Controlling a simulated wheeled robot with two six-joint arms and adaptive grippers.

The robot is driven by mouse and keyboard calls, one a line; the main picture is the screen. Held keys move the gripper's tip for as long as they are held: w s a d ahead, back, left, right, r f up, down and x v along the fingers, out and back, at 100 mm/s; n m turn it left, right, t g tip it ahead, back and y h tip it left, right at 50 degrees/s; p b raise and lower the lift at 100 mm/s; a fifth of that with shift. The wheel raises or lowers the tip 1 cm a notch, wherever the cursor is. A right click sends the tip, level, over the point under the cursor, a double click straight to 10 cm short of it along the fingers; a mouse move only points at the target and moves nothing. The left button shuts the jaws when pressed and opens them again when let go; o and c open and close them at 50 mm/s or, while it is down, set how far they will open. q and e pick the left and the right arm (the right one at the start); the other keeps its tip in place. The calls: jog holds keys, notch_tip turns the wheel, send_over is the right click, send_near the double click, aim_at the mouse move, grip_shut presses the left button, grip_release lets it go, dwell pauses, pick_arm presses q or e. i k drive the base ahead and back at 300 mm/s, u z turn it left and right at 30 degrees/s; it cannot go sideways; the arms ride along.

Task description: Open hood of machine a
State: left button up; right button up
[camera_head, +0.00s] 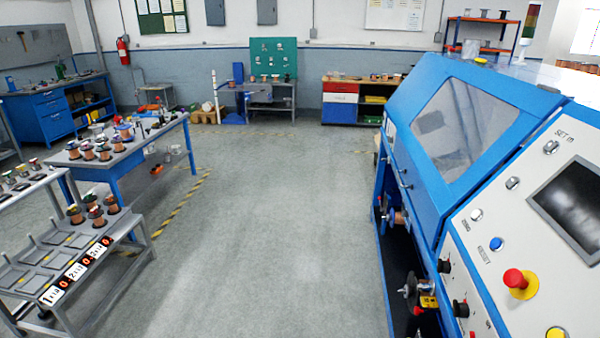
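A large blue machine (423,201) fills the right side of the head view. Its sloped blue hood (417,118) has a clear window (455,125) and looks closed. Dark handle-like parts (402,178) show on the hood's left front face. No letter marking the machine as "a" is legible. A control panel (490,235) with a dark screen, several buttons and a red knob on a yellow base is on the machine's near side. Neither of my grippers is in view.
Grey floor (270,220) is clear between the machine and the left tables. A rack (60,255) with numbered labels and a blue table (130,165) carrying copper spools stand on the left. Spools and fittings (408,285) sit in the machine's open lower front. Workbenches line the back wall.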

aim_at(452, 118)
jog(key=u, duration=0.5)
jog(key=i, duration=2.3)
jog(key=z, duration=2.45)
jog(key=i, duration=0.25)
